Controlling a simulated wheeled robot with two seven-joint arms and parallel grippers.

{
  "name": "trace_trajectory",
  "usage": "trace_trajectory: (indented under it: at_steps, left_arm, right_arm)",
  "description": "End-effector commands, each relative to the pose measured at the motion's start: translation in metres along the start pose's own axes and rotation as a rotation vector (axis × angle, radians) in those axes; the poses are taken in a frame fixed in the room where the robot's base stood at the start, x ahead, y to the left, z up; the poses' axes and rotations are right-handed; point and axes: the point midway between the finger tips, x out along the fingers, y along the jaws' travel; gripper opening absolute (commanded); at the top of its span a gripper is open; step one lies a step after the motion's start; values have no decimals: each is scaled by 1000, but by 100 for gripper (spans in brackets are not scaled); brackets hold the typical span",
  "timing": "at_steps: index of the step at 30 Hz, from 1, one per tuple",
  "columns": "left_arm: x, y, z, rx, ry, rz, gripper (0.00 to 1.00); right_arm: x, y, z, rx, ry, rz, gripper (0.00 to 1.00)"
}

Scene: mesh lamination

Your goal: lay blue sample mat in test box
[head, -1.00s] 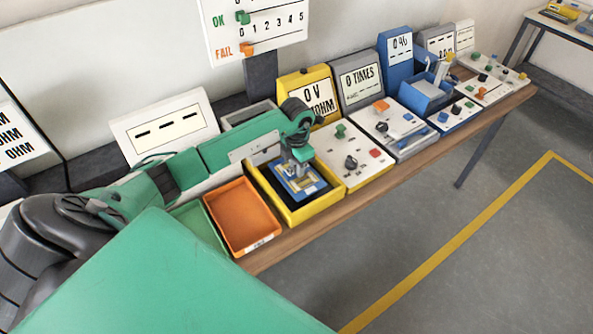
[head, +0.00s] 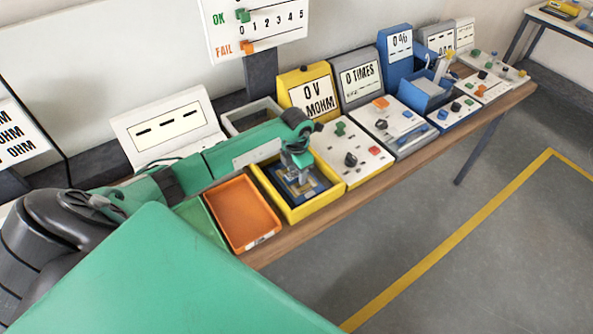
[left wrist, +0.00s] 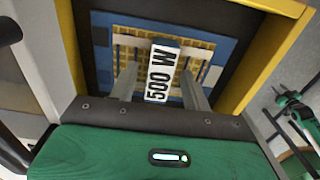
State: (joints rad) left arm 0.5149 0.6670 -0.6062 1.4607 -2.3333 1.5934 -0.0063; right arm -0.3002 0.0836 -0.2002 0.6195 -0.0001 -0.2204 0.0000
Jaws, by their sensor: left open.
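The blue sample mat (head: 312,186) lies inside the yellow test box (head: 309,213), looking flat on its dark floor. In the left wrist view the mat (left wrist: 228,50) shows a blue border, a yellow grid and pale strips. A white "500 W" label block (left wrist: 158,85) stands out near its middle. My left gripper (head: 297,173) points down into the box over the mat. In the left wrist view its fingers (left wrist: 160,70) are apart on both sides of the label block, with gaps. The gripper hides part of the mat in the head view. My right gripper is out of view.
An orange tray (head: 240,213) and a green tray (head: 198,222) stand left of the box. A white panel with knobs (head: 350,150) stands close on its right. A yellow meter (head: 310,95) and a grey tray (head: 250,117) are behind. The bench's front edge is close.

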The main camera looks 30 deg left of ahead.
Motion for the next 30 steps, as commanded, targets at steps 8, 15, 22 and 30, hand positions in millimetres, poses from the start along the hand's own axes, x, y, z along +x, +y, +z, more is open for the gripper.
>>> trace_trajectory:
  at_steps: [8,15,22,30]
  left_arm:
    - [-33,1,1,2,-4,4,49]
    - [-85,1,1,1,-4,3,49]
    - [-116,0,0,1,-1,0,49]
    - [-123,0,0,0,0,0,49]
  right_arm:
    - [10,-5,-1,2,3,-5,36]
    - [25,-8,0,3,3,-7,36]
    - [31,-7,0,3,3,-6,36]
    - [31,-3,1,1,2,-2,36]
